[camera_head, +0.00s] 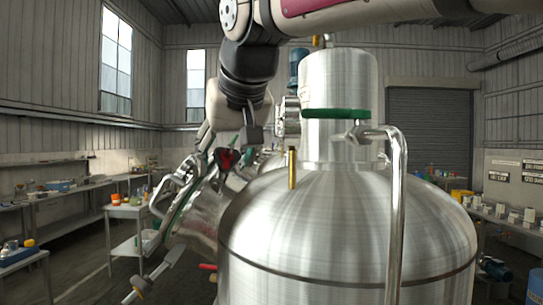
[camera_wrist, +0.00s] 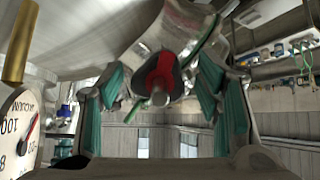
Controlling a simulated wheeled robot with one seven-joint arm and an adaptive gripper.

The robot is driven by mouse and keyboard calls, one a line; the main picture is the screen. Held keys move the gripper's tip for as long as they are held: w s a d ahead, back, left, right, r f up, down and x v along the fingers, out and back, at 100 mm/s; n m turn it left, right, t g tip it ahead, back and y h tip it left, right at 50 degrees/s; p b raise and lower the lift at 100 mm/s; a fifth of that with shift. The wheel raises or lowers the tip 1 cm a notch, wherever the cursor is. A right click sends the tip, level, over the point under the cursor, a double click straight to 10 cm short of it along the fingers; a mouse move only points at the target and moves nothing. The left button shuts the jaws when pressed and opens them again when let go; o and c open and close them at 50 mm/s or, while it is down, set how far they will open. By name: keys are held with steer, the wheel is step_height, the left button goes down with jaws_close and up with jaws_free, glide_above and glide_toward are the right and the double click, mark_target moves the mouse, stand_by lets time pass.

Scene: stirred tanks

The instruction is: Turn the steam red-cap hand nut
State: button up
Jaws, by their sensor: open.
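The red-cap hand nut (camera_head: 224,158) shows in the head view as a small dark red shape at the upper side of the tilted metal vessel part, left of the big steel tank. In the wrist view the red-and-black cap (camera_wrist: 160,72) sits near the middle, with a pale stub at its lower end. My gripper (camera_wrist: 163,88) is open, with a teal-padded finger on either side of the cap and visible gaps to both. In the head view my gripper (camera_head: 232,138) hangs down at the nut, and its fingers are partly hard to make out.
The large steel tank (camera_head: 345,215) stands close on the right, with a bent pipe (camera_head: 396,215) in front and a brass post (camera_head: 292,168) on its dome. A metal handle (camera_head: 172,188) juts left of the nut.

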steer(key=v, duration=1.2)
